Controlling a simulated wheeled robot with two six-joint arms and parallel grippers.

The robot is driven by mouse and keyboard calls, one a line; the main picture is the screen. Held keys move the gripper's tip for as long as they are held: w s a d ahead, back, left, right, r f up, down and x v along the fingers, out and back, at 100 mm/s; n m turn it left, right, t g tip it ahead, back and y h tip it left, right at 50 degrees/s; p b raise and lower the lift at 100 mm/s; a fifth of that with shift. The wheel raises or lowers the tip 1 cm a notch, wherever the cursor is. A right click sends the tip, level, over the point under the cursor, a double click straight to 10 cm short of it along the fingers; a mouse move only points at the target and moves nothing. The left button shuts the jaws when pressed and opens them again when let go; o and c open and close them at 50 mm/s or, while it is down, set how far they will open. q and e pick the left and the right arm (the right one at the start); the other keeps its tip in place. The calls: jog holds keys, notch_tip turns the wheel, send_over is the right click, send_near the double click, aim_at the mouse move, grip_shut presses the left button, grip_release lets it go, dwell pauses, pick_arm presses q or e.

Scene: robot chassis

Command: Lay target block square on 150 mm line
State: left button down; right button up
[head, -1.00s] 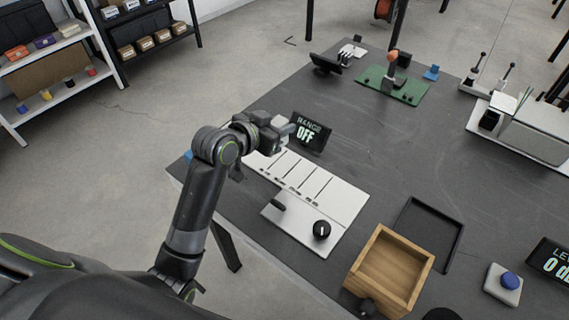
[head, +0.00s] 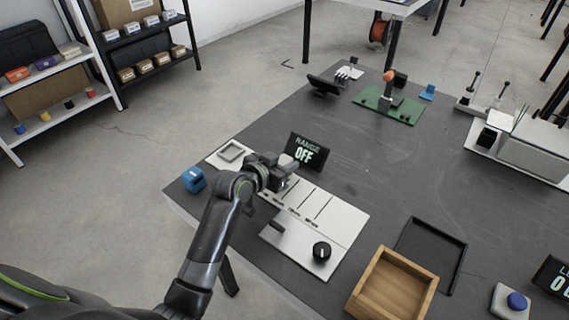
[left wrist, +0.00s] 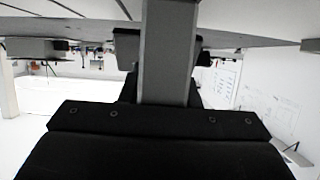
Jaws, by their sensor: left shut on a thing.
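The white board (head: 342,222) with dark parallel lines lies on the dark table. My left gripper (head: 284,170) is over the far left part of its lined area, in front of the range display (head: 308,151), which reads OFF. The gripper is shut on a grey block (head: 287,161), which shows as a grey upright bar in the left wrist view (left wrist: 168,50). The gripper hides part of the lines. I cannot tell which line is the 150 mm one, or whether the block touches the board. My right gripper is not in view.
A black knob (head: 321,251) is on the board's near part. A wooden box (head: 428,301) and black tray (head: 461,262) stand to the right.

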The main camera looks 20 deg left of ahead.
pick_arm(q)
jog(key=c, duration=1.5)
grip_release()
jog(key=shift+f, duration=0.15)
jog(key=shift+c, duration=0.2)
jog(key=o, duration=0.5)
jog(key=shift+c, duration=0.2)
jog(key=shift+r, duration=0.25)
jog(key=shift+s+a, duration=0.1)
jog(key=shift+s, duration=0.15)
jog(key=v, duration=1.1)
jog(key=shift+s+r+p, duration=0.15)
jog(key=shift+r+p, duration=0.05)
jog(key=shift+p, duration=0.1)
jog(key=shift+a, duration=0.1)
